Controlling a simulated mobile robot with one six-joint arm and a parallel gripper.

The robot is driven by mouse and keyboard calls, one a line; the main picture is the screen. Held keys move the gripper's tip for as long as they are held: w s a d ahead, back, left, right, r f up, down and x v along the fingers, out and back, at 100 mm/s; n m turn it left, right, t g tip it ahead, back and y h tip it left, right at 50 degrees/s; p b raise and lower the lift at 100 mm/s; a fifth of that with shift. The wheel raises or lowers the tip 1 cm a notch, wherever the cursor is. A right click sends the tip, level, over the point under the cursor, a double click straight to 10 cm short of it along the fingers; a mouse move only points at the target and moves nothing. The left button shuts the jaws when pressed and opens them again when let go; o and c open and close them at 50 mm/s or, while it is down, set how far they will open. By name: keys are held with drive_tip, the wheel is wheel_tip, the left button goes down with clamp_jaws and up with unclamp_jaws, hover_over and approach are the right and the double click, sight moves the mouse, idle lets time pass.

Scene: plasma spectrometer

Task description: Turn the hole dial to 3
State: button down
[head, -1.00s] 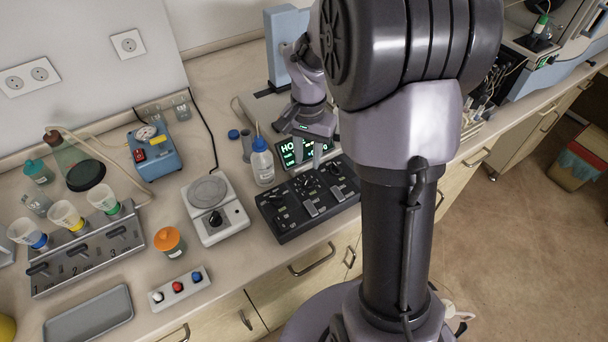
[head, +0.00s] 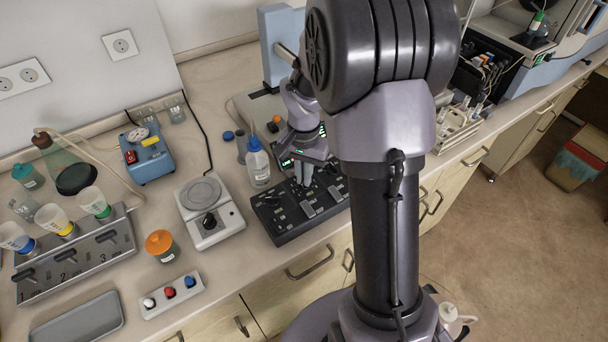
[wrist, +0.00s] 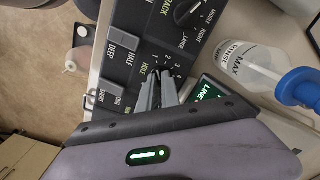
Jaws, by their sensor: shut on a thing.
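The black control panel (head: 268,213) lies on the bench. It also shows in the wrist view (wrist: 118,72), with the label HOLE and small numerals beside my fingers. My gripper (wrist: 160,92) is down at the hole dial and shut on it. The fingers hide most of the dial, and I cannot tell which number it points to. In the head view my gripper (head: 304,178) is low over the back part of the panel.
A wash bottle (head: 258,165) stands just left of the panel's back edge. A lit display (wrist: 207,90) is close beside my fingers. Another dial (wrist: 188,10), a DEEP/HALF switch (wrist: 115,34) and a lower switch (wrist: 106,98) are near.

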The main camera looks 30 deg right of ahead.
drive_tip(key=m+b, duration=0.1)
drive_tip(key=m, duration=0.3)
drive_tip(key=m+b, duration=0.1)
drive_tip(key=m, duration=0.2)
drive_tip(key=shift+m, duration=0.3)
drive_tip(key=m+b, duration=0.2)
drive_tip(key=m, duration=0.4)
drive_tip(key=shift+m, duration=0.4)
idle(0.4)
drive_tip(key=c, duration=1.6)
unclamp_jaws()
drive_tip(key=shift+o, duration=0.2)
